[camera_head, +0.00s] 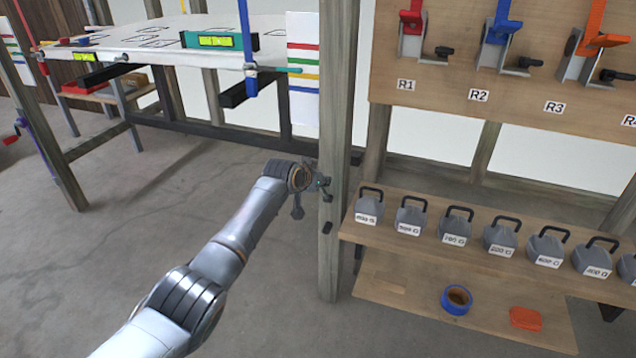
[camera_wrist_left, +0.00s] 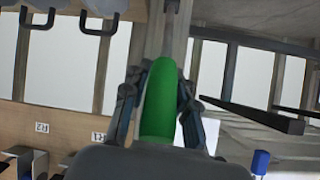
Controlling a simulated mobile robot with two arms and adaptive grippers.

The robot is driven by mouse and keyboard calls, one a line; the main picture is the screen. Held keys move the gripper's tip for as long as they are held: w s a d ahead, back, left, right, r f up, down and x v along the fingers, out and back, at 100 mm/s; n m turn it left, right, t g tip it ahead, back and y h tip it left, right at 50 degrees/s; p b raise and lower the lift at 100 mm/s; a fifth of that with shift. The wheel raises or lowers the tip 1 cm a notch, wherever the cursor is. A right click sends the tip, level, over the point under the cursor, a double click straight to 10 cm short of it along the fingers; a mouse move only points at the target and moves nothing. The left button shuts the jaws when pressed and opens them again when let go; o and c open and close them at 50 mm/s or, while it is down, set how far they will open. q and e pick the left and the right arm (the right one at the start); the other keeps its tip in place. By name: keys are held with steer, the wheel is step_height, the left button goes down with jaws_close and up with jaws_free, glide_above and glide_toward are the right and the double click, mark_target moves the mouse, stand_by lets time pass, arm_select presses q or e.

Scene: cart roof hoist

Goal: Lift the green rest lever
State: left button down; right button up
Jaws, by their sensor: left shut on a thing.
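The green rest lever (camera_wrist_left: 158,105) shows in the left wrist view as a long rounded green grip, in front of the wooden post (camera_wrist_left: 178,40). My left gripper (camera_wrist_left: 162,92) is shut on it, with one dark finger along each side. In the head view my left gripper (camera_head: 318,186) is at the post (camera_head: 338,140), beside the left end of the weight shelf. The lever itself is mostly hidden there by the gripper. My right gripper is not in view.
Several grey weights (camera_head: 410,216) stand on a wooden shelf (camera_head: 390,238) right of the post. Blue tape (camera_head: 456,299) and an orange item (camera_head: 525,318) lie below. A board (camera_head: 450,85) with clamps is above. A white panel (camera_head: 160,40) with a green level (camera_head: 215,41) is at left.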

arm_select(q)
steer(key=shift+w+r, duration=0.25)
stand_by(0.3)
steer(key=c, duration=1)
jaws_free()
steer(key=shift+f, duration=0.1)
steer(key=shift+s, duration=0.1)
steer(key=shift+r+v, duration=0.2)
steer(key=shift+v, duration=5.75)
steer(key=shift+d, duration=0.1)
